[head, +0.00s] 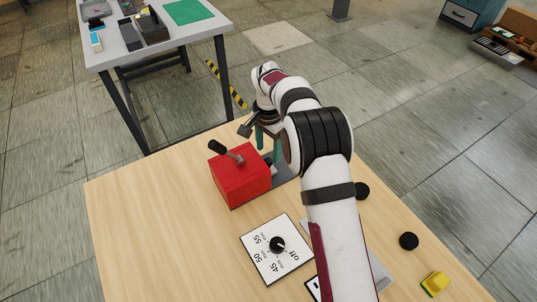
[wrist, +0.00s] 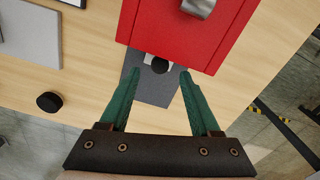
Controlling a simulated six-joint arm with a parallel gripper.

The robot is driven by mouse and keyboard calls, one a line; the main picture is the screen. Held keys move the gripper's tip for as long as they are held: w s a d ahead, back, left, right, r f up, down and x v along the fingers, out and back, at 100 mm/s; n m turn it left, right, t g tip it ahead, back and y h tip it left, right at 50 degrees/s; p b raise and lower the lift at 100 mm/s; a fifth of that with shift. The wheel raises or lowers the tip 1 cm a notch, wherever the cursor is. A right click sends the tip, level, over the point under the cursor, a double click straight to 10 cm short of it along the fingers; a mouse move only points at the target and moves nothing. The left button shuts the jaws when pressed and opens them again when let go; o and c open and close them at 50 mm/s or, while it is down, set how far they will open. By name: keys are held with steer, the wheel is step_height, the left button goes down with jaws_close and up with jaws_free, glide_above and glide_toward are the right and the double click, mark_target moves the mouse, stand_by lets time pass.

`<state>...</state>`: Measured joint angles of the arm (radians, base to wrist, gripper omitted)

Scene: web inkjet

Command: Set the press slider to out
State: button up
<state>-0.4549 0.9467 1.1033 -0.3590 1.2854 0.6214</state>
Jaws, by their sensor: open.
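The press is a red box (head: 240,177) with a black-handled lever on top, standing on the wooden table. It fills the top of the wrist view (wrist: 185,28). A grey strip (wrist: 147,88) runs out from under its side, and a black round knob with a pale mount (wrist: 159,65), seemingly the slider, sits there close against the red wall. My gripper (wrist: 159,75) is open, its teal fingers on either side of the knob with gaps visible. In the head view my gripper (head: 267,147) is beside the box's far right side; the knob is mostly hidden there.
A white dial plate (head: 262,263) with a black knob lies in front of the press. Black discs (head: 409,241) and a yellow object (head: 435,283) are on the right. A grey panel lies partly under my arm. The table's left side is clear; a second table (head: 130,52) stands behind.

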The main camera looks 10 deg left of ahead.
mark_target(269, 160)
steer(key=shift+f, duration=1.8)
steer(key=shift+c, duration=0.3)
jaws_close()
steer(key=shift+d, duration=0.1)
